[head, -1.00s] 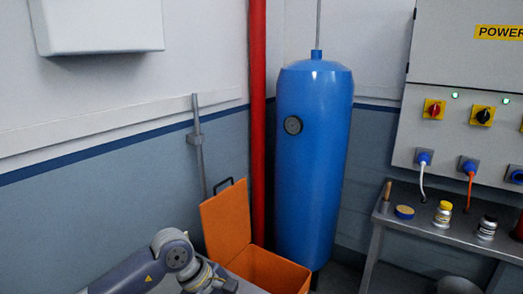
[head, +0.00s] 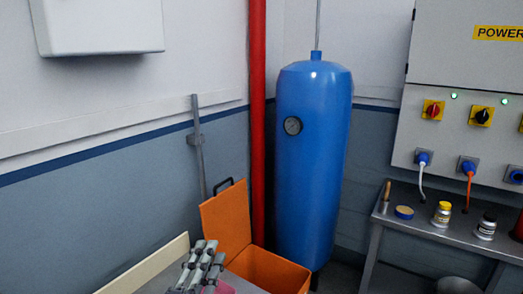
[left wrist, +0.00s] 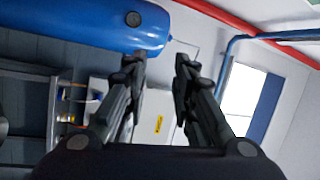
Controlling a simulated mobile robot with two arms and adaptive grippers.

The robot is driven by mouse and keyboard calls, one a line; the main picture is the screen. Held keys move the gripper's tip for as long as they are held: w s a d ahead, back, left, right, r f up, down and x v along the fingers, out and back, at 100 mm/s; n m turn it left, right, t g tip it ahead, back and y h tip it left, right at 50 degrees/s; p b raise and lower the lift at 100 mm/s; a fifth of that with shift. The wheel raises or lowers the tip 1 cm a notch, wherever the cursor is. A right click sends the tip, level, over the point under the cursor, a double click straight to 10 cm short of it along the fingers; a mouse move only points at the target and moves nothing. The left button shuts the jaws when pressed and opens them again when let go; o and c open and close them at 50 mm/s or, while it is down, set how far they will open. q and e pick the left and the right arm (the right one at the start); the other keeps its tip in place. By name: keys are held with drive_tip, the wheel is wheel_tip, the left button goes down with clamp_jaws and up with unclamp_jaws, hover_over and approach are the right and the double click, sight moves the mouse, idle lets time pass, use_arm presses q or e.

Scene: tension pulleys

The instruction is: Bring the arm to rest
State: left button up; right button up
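My left gripper (left wrist: 160,60) shows in the left wrist view. Its two dark fingers stand apart with nothing between them, in the air, pointing toward the blue tank and the power panel. My right gripper is in neither view.
A blue tank (head: 312,160), red pipe (head: 257,120) and metal side table (head: 425,222) stand behind.

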use_arm(q)
drive_tip(key=s+a+f+n+g+y, duration=0.25)
drive_tip(key=s+f+n+g, duration=0.2)
drive_tip(key=f, duration=0.35)
drive_tip(key=s+a+f+n+g+y, duration=0.1)
drive_tip(key=s+a+f+n+g, duration=0.3)
drive_tip(key=f, duration=0.3)
drive_tip(key=s+a+f+n+g+y, duration=0.2)
drive_tip(key=s+a+f+n+g, duration=0.15)
drive_tip(key=s+f, duration=0.35)
drive_tip(key=s+f+n+g+h, duration=0.1)
drive_tip(key=s+f+n+g, duration=0.5)
drive_tip(key=s, duration=0.6)
wheel_tip(320, 180, down, 33)
drive_tip(key=s+m+b, duration=0.2)
drive_tip(key=m+b, duration=0.1)
drive_tip(key=b, duration=0.3)
drive_tip(key=s+a+f+g+b, duration=0.1)
drive_tip(key=s+f+b, duration=0.3)
drive_tip(key=s+f, duration=1.2)
wheel_tip(320, 180, down, 4)
drive_tip(key=shift+s+a+f, duration=0.15)
drive_tip(key=shift+s+a, duration=0.15)
drive_tip(key=shift+a, duration=0.35)
